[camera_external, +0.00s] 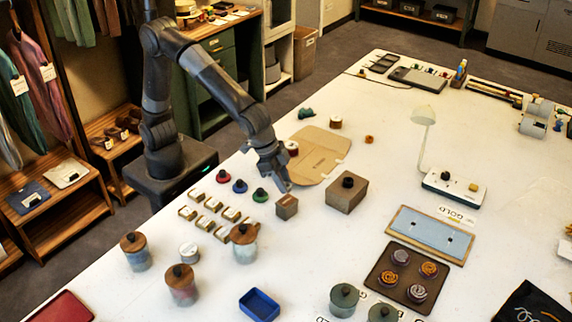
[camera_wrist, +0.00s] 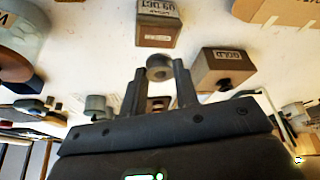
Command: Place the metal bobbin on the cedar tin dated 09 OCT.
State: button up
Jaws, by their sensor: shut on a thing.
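The metal bobbin (camera_wrist: 159,73), a small grey cylinder, is between the two fingertips of my gripper (camera_wrist: 160,80) in the wrist view. The cedar tin dated 09 OCT (camera_wrist: 156,40) is a brown box with a grey labelled top, beyond the fingertips and apart from the bobbin. In the external view my gripper (camera_external: 284,187) points down just above a small brown box (camera_external: 286,207). I cannot tell there whether this box is the dated tin, and the bobbin is not clear in that view.
Another brown box (camera_wrist: 222,70) with a dark round spot stands right of the bobbin in the wrist view. In the external view, a larger brown box with a black knob (camera_external: 347,193) is to the right, and several small labelled tins (camera_external: 205,224) are left. A flat cardboard sheet (camera_external: 322,143) lies behind.

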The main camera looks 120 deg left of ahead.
aim_at(284, 200)
jog(key=shift+a+f, duration=0.1)
jog(key=shift+f, duration=2.05)
jog(key=shift+f, duration=0.15)
jog(key=o, duration=1)
jog(key=shift+c, duration=0.2)
